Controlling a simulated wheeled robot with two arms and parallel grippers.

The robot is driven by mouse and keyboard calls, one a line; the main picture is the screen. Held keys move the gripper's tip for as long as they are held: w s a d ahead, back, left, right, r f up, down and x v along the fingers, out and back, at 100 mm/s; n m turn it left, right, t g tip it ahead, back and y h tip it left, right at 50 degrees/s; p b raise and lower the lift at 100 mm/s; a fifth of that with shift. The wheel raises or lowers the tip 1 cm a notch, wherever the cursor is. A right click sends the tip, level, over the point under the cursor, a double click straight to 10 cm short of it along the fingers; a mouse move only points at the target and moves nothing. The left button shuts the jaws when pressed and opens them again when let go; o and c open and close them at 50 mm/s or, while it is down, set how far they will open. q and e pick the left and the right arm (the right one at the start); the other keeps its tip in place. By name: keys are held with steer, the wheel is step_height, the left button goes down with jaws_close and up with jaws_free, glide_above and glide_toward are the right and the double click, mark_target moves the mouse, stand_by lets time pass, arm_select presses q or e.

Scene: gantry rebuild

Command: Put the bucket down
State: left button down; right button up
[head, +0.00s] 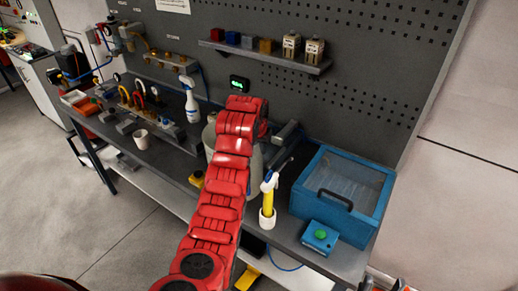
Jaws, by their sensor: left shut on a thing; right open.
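The pale grey bucket (211,137) is at the middle of the workbench, largely hidden behind my red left arm. Its rim and sides show on both sides of the arm. My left gripper (262,128) is at the far end of that arm, beside the bucket's upper part, and is shut on it. The fingers and their exact hold are hidden by the arm. I cannot tell whether the bucket's base touches the bench (178,160). What seem to be the tips of my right gripper (383,284) show at the bottom right edge, open and apart from the bucket.
A blue lidded box (343,190), a green-button box (320,237) and a yellow tool in a white cup (268,198) stand right of the bucket. A spray bottle (190,100), white mug (141,139) and fittings stand left. A shelf (265,55) hangs above.

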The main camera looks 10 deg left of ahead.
arm_select(q)
steer(key=shift+f, duration=0.85)
steer(key=c, duration=1)
jaws_free()
steer(key=shift+s, duration=0.1)
